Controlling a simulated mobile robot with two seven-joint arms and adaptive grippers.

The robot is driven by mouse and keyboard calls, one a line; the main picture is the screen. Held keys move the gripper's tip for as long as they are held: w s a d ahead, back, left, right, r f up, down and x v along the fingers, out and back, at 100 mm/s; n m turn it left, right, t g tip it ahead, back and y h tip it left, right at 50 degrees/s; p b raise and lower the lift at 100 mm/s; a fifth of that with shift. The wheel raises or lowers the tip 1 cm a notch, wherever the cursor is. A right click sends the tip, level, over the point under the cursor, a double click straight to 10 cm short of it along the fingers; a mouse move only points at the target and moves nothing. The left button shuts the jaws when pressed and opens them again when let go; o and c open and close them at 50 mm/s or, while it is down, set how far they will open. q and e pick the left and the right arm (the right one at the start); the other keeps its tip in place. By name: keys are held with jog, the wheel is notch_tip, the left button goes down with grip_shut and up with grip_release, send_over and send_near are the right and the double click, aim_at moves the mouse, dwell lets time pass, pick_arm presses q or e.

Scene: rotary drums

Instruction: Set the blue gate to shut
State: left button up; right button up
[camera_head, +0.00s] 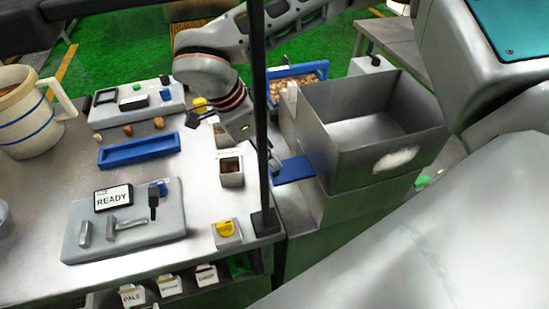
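The blue gate (293,169) is a flat blue plate low at the left side of the grey metal bin (390,165), above a metal ledge. One arm of mine, with orange rings, comes in from the top right of centre and bends down. I take it for my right arm. Its gripper (262,145) points down beside the gate's left end. A dark upright post crosses in front of it, so I cannot tell whether the fingers touch the gate or are open. My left gripper is not in view.
A metal table at left holds a READY panel (125,225), a blue tray (139,149), a switch panel (137,104), a striped mug (30,115) and yellow knobs (226,228). The dark post (262,120) stands close to the gripper. A blue-rimmed tray (297,80) lies behind.

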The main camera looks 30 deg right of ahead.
jog(key=v, duration=0.7)
jog(key=shift+r, duration=0.25)
jog(key=shift+a, duration=0.1)
jog(key=shift+a, duration=0.1)
